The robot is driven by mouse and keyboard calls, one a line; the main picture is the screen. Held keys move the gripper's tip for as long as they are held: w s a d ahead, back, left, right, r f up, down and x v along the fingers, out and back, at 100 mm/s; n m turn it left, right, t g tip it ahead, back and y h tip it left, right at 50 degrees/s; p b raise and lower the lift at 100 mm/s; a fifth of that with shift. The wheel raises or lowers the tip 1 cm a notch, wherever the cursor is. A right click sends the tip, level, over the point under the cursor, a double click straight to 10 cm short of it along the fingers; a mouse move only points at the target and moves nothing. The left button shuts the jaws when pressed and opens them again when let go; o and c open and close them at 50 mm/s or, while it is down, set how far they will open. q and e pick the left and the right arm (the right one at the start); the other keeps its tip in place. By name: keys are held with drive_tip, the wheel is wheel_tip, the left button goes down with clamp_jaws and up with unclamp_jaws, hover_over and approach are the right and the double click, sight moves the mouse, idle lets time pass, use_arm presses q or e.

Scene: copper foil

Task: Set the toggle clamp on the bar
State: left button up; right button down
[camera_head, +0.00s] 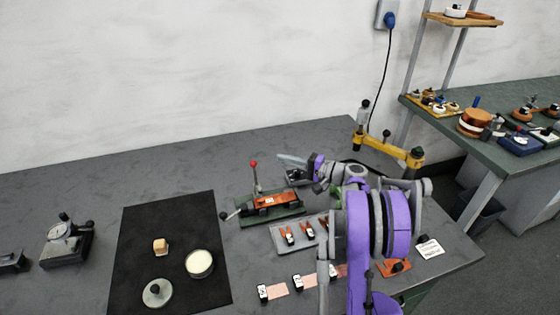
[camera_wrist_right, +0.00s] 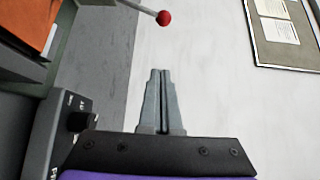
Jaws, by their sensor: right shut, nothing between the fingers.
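The clamp fixture has a green base (camera_head: 290,213) with an orange block (camera_head: 270,199) on it. Its lever stands upright and ends in a red knob (camera_head: 254,164); a dark-knobbed handle (camera_head: 228,215) sticks out at its left. My right gripper (camera_head: 284,158) is up and right of the red knob, apart from it. In the right wrist view its fingers (camera_wrist_right: 161,98) are together and empty, and the red knob (camera_wrist_right: 164,18) is beyond the tips. An orange surface (camera_wrist_right: 27,25) shows at upper left there. I cannot tell which part is the bar. My left gripper is out of view.
A grey tray (camera_head: 277,239) with small orange-and-black parts is in front of the fixture. A black mat (camera_head: 145,219) carries a round white-topped tin (camera_head: 200,263), a small block and a disc. A yellow arm (camera_head: 385,147) stands at the back right. A gauge (camera_head: 66,240) is at left.

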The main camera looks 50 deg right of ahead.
sight(255, 173)
drive_tip(key=w+a+p, duration=0.1)
drive_tip(key=w+a, duration=0.4)
drive_tip(key=shift+a, duration=0.35)
drive_tip(key=s+n+b, duration=0.1)
drive_tip(key=s+a+n+t+y+b, duration=0.1)
drive_tip(key=s+r+n+t+b, duration=0.1)
drive_tip(key=shift+a+n+y, duration=0.3)
drive_tip(key=shift+a, duration=0.05)
idle(0.3)
